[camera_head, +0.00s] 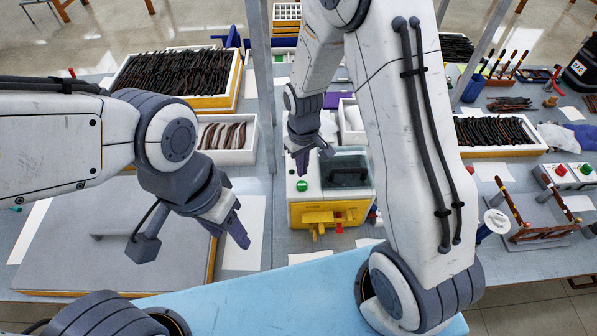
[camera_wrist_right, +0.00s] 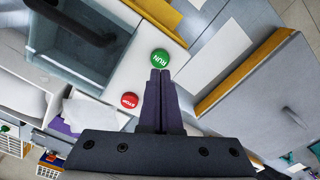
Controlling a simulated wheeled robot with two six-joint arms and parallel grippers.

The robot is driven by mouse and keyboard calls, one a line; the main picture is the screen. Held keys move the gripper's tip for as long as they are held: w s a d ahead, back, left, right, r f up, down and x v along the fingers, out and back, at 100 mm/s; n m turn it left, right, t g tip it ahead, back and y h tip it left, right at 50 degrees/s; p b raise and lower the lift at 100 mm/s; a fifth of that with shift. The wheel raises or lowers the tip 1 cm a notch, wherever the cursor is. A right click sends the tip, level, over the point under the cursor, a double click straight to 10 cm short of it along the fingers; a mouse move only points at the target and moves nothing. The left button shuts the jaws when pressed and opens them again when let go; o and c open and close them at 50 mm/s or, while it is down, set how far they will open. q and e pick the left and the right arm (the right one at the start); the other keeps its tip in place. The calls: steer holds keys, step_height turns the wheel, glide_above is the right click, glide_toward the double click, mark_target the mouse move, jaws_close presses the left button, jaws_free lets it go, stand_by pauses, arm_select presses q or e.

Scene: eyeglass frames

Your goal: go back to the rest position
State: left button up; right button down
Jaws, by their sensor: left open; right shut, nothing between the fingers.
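My right gripper (camera_head: 302,163) is shut and empty above the yellow and white machine (camera_head: 300,218). In the right wrist view its closed fingertips (camera_wrist_right: 160,74) appear right beside the green RUN button (camera_wrist_right: 161,61); I cannot tell whether they touch it. The red STOP button (camera_wrist_right: 129,100) is to the left of the fingers. In the head view the green button (camera_head: 301,186) shows just below the fingertips.
Trays of dark eyeglass frames (camera_head: 180,75) stand at the back left and right (camera_head: 495,133). A white tray (camera_head: 228,140) holds brown pieces. A second button box (camera_head: 567,177) and a wooden rack (camera_head: 540,235) are at the right. Grey posts rise beside the machine.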

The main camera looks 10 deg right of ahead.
steer(key=s+a+r+n+b, duration=0.1)
steer(key=s+a+r+b, duration=0.3)
steer(key=s+a+r, duration=0.25)
steer(key=s+r+n+b, duration=0.1)
steer(key=s+b, duration=0.1)
steer(key=s, duration=0.5)
steer(key=s+a+r+n+y+b, duration=0.1)
steer(key=s+b, duration=0.1)
steer(key=s, duration=0.6)
steer(key=shift+s+a+r, duration=0.2)
steer(key=shift+a+r, duration=0.05)
steer(key=shift+a, duration=0.05)
